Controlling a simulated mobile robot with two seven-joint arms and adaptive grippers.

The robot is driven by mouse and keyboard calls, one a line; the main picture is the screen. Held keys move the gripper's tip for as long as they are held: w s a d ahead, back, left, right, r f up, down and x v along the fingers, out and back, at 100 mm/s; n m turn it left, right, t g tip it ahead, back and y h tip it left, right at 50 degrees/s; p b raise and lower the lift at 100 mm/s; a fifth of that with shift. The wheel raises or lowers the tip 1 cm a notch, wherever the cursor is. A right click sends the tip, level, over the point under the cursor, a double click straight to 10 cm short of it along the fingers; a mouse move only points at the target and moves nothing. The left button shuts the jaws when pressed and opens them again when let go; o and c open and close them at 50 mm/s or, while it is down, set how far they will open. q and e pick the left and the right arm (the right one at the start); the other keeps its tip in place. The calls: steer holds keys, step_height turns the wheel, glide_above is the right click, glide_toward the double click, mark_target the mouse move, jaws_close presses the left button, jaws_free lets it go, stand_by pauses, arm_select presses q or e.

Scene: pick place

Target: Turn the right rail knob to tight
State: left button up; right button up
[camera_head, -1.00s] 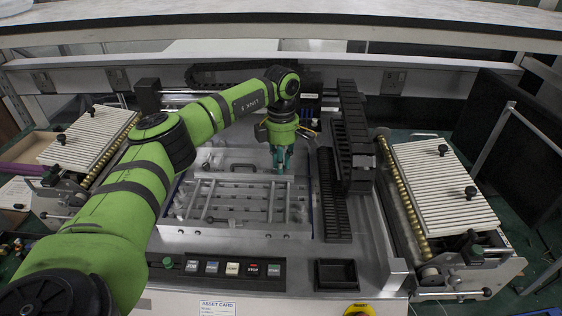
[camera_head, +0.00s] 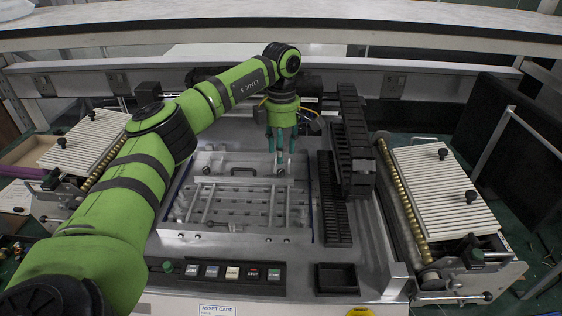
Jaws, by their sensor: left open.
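The metal fixture (camera_head: 245,182) with rails lies in the middle of the machine bed. A small dark knob (camera_head: 280,171) sits on its back rail at the right; I take it as the right rail knob, but cannot read its loose or tight setting. A matching knob (camera_head: 206,171) is on the left of that rail. My left gripper (camera_head: 281,158) points down just above and behind the right knob. Its teal fingers are apart, with no object seen between them; whether they touch the knob I cannot tell. My right gripper is not in view.
A dark handle (camera_head: 243,171) stands between the two knobs. A black cable chain (camera_head: 355,140) rises close to the right of the gripper. A button panel (camera_head: 231,275) and a black tray (camera_head: 337,278) are at the front. Slatted units (camera_head: 440,190) flank the bed.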

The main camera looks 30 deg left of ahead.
mark_target(281, 170)
arm_select(q)
step_height(281, 170, up, 6)
steer(key=shift+r, duration=0.2)
steer(key=shift+w, duration=0.1)
stand_by(0.4)
